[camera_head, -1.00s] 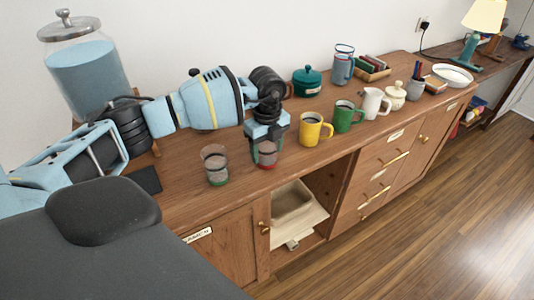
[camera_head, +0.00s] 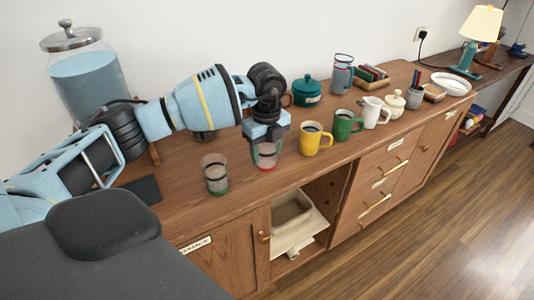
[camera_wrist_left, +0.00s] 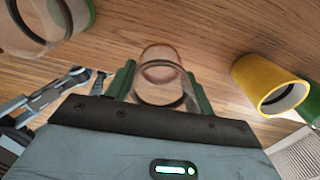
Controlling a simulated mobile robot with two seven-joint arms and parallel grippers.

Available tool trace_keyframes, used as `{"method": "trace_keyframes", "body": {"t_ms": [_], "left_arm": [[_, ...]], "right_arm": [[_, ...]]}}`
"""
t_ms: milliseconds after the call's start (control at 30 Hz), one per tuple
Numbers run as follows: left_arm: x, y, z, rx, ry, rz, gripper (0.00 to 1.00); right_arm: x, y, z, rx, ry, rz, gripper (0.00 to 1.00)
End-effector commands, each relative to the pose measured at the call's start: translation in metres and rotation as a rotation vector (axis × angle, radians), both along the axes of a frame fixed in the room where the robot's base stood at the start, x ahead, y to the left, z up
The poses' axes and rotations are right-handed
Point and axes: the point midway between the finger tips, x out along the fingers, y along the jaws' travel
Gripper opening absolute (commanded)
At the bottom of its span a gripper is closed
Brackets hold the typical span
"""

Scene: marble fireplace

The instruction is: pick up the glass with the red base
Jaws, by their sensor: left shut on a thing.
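The glass with the red base (camera_head: 266,158) is clear and upright over the wooden cabinet top, in front of the wall. My left gripper (camera_head: 267,140) comes down on it from above and is shut on it. In the left wrist view the glass (camera_wrist_left: 161,72) sits between the two green fingers (camera_wrist_left: 160,88), with its reddish base farther away. I cannot tell clearly whether its base touches the wood. A similar glass with a green base (camera_head: 215,175) stands to its left; it also shows at the upper left of the left wrist view (camera_wrist_left: 40,25).
A yellow mug (camera_head: 312,140) stands close to the right, then a green mug (camera_head: 345,125) and a white pitcher (camera_head: 374,112). A teal pot (camera_head: 306,92) stands behind. A dark mat (camera_head: 146,189) lies at left. The cabinet's front edge is close.

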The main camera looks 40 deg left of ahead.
Motion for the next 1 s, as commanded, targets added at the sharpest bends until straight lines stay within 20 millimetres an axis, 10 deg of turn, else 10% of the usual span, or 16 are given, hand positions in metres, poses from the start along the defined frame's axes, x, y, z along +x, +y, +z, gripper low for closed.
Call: {"method": "trace_keyframes", "body": {"t_ms": [500, 1000], "left_arm": [[-0.089, -0.046, 0.009, 0.0, 0.001, -0.004, 0.25], [-0.13, -0.067, 0.013, -0.001, 0.001, -0.001, 0.25]], "right_arm": [[0.003, 0.0, 0.004, 0.0, -0.007, 0.0, 0.36], [0.002, 0.0, 0.003, 0.0, -0.006, 0.0, 0.36]]}}
